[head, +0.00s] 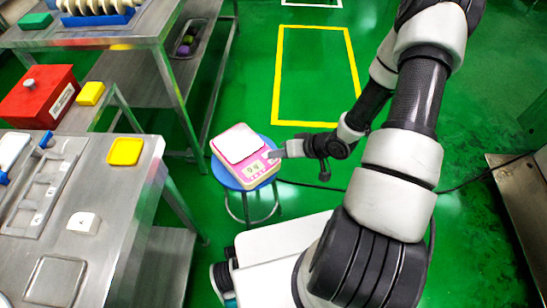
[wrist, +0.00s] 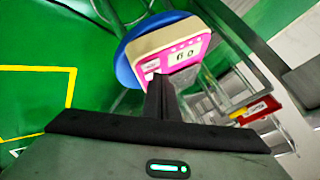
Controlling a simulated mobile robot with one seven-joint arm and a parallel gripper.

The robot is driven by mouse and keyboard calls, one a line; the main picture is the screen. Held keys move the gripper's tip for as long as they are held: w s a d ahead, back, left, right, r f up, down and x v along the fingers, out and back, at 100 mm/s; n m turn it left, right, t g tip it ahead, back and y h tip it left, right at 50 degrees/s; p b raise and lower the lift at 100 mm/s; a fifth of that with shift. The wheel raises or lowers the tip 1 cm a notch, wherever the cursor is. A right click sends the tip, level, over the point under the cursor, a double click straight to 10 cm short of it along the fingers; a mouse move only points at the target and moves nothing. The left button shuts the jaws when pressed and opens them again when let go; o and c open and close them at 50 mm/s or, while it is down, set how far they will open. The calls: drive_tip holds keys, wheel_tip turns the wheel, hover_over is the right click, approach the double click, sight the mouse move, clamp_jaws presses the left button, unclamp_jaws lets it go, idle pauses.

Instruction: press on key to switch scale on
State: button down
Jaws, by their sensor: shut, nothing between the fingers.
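The scale (head: 245,158) is pink and cream with a white pan and stands on a round blue stool (head: 228,178). Its front panel has a small display with dark characters and a row of keys below. My gripper (head: 277,154) is at the right side of the scale's front panel. In the wrist view the scale (wrist: 172,45) is tilted, with its display showing, and the shut fingers (wrist: 158,82) point at the key row. The fingertips hide part of that row. I cannot tell whether they touch a key.
Steel tables (head: 85,190) stand at the left with a red box (head: 40,97), yellow blocks and a white block. A yellow floor outline (head: 316,75) lies behind the stool. Green floor is clear around the stool's right side, apart from a dark cable.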

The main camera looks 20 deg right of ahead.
wheel_tip(320, 180, up, 6)
drive_tip(key=p, duration=0.6)
idle(0.4)
